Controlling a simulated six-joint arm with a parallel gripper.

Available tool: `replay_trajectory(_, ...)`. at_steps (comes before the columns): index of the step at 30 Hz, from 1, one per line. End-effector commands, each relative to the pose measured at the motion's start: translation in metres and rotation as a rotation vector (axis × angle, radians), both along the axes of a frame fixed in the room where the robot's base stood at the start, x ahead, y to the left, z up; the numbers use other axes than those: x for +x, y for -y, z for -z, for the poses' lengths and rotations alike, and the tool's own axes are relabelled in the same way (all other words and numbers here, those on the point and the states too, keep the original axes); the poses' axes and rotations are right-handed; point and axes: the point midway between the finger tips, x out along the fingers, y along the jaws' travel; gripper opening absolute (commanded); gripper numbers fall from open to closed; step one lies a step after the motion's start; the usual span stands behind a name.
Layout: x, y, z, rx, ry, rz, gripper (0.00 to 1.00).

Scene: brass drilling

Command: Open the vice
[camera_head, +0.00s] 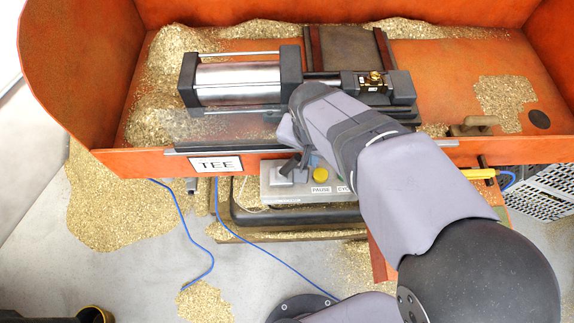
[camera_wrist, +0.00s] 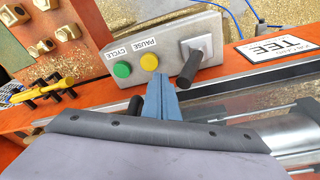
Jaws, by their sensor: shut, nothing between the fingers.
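The vice is a grey air cylinder (camera_head: 238,83) with black end blocks, its rod running right to a black jaw (camera_head: 402,87). A brass tee (camera_head: 374,79) sits at the jaw; whether it is clamped I cannot tell. The control box (camera_head: 300,193) in front has a yellow PAUSE button (camera_wrist: 149,62), a green CYCLE button (camera_wrist: 122,69) and a black lever (camera_wrist: 188,69) on a white plate. My gripper (camera_wrist: 160,84) is shut and empty, its blue fingers just left of the lever in the wrist view. Touching or apart, I cannot tell.
An orange tray wall (camera_head: 130,163) with a TEE label (camera_head: 216,164) and a clear guard (camera_head: 225,128) stand between vice and box. Brass chips (camera_head: 115,205) lie around. A yellow-handled tool (camera_head: 485,175) and a white crate (camera_head: 545,193) are at right.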

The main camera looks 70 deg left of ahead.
Motion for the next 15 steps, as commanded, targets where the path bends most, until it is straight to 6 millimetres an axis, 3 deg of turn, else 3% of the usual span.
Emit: replay_trajectory(15, -0.0077, -0.0029, 0.0, 0.0, 0.0, -0.002, 0.0)
